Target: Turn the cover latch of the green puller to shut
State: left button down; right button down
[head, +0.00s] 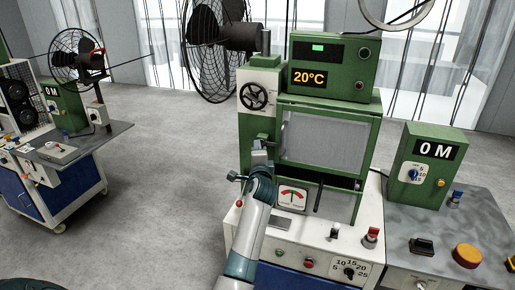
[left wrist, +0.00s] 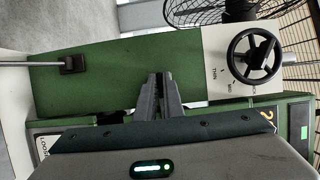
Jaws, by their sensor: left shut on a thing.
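The green puller (head: 245,135) stands in the middle of the head view, with a grey see-through cover (head: 325,140) on its front. My left gripper (head: 262,150) is at the left edge of this cover, below the handwheel. It is shut on a small green part there, which looks like the cover latch (head: 264,138); the fingers mostly hide it. My right gripper is in neither view.
A black handwheel (head: 254,96) sits above my gripper, and a 20°C display box (head: 330,70) tops the machine. A fan (head: 213,45) stands behind. A panel with switches and a dial (head: 349,272) lies below. An "0 M" box (head: 430,165) stands right.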

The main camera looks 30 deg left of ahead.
pick_arm(q)
jog(key=shift+f, duration=0.1)
jog(key=c, duration=1.9)
grip_release()
jog(key=shift+o, duration=0.2)
jog(key=b+v, duration=0.4)
jog(key=v, duration=1.3)
jog(key=shift+s, duration=0.2)
jog(key=shift+d, duration=0.1)
